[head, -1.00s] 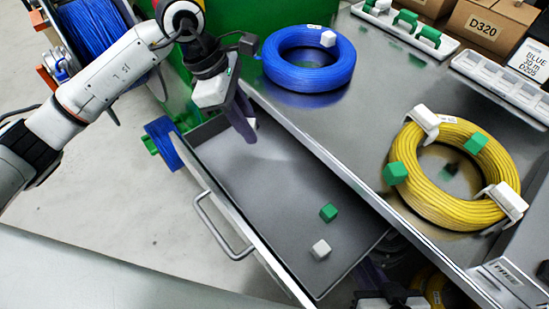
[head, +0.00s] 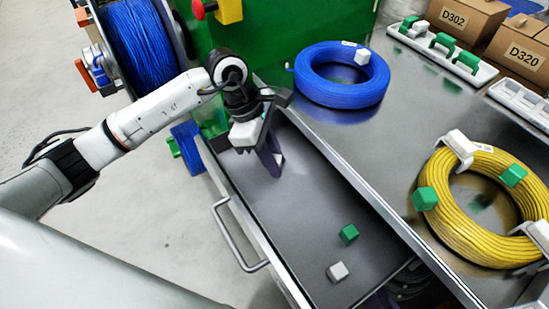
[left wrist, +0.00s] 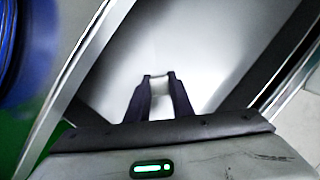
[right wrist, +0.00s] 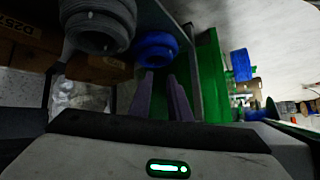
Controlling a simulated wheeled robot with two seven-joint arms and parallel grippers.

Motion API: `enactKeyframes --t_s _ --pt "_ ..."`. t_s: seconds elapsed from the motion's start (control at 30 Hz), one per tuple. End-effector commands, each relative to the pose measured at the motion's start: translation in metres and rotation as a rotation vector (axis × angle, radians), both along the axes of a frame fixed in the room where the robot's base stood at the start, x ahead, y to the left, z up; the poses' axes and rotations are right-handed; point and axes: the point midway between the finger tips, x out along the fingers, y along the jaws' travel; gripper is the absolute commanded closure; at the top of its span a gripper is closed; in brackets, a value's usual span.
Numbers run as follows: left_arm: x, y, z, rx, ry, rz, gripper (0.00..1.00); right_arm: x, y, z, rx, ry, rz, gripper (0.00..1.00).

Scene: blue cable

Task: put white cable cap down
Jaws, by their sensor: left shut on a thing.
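My left gripper (head: 276,168) reaches down into the rear part of the open drawer (head: 296,196). In the left wrist view its dark fingers (left wrist: 159,78) are shut on a small white cable cap (left wrist: 160,80), above the drawer's grey floor. I cannot tell whether the cap touches the floor. A green cap (head: 348,233) and another white cap (head: 338,271) lie in the drawer's front part. My right gripper (right wrist: 161,80) shows in the right wrist view, its fingers apart with nothing seen between them, low beside green metal.
A blue cable coil (head: 342,85) with a white cap and a yellow coil (head: 460,205) with white and green caps lie on the metal table (head: 375,140). A cap tray (head: 448,58) and boxes stand behind. The drawer's middle is clear.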

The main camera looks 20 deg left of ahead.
Motion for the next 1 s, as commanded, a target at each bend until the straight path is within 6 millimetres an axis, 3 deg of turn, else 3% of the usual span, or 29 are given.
enactKeyframes --t_s 0.33,0.37,0.47,1.0 --pt "-0.001 0.001 -0.01 0.002 0.004 0.0 0.99 0.008 0.003 0.003 0.008 -0.011 0.003 0.83" --pt "-0.001 0.001 -0.01 0.003 0.005 0.001 0.76 0.009 0.003 0.003 0.008 -0.013 0.002 0.83" --pt "-0.002 0.001 -0.012 0.005 0.008 -0.001 0.61 0.01 0.003 0.003 0.009 -0.015 0.002 0.83" --pt "-0.005 -0.002 -0.013 -0.001 0.015 -0.005 0.61 0.006 0.003 -0.001 0.009 -0.007 0.003 0.83"
